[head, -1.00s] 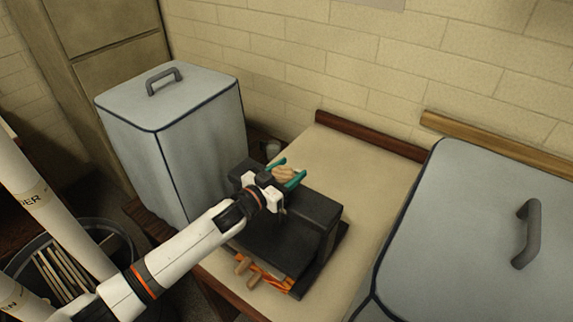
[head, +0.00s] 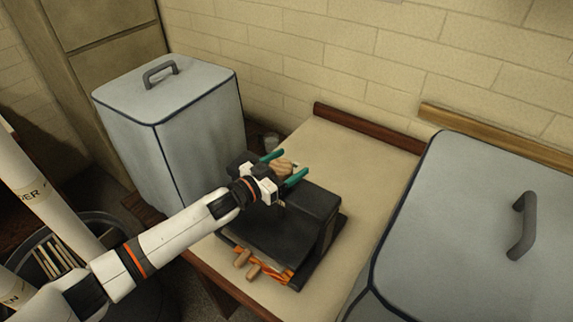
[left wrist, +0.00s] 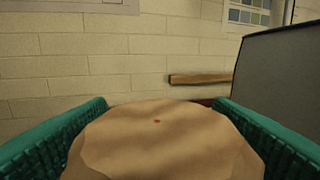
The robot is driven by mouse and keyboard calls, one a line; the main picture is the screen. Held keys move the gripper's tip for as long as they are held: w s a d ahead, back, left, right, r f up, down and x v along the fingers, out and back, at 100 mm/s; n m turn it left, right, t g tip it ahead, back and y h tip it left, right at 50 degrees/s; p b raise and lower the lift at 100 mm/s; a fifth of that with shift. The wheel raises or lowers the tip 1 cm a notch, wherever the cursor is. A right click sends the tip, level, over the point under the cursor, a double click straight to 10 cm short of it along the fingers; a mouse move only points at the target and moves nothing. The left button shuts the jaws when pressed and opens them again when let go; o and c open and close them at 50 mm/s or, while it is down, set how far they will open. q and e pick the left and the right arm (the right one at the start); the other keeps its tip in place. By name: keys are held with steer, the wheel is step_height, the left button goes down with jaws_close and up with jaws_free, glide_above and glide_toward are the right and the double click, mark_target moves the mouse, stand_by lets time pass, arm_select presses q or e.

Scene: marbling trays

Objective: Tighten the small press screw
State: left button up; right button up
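The press (head: 312,207) is a black block-like frame on the table. Its screw has a light wooden knob (head: 284,166) at the far side. The knob fills the lower middle of the left wrist view (left wrist: 160,145); a small red dot marks its face. My left gripper (head: 291,163) reaches over the press, its two teal fingers spread on either side of the knob. In the left wrist view the fingers flank the knob; whether either touches it is hard to tell. The gripper looks open around it. My right gripper is not in view.
A grey lidded bin (head: 170,120) stands left of the press, and another large one (head: 470,220) at the right. Wooden handles and orange patterned sheets (head: 262,266) show at the press's front. The pale table (head: 375,165) is clear behind and right of the press.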

arm_select(q)
steer(key=b+v, duration=0.3)
steer(key=v, duration=0.9)
stand_by(2.5)
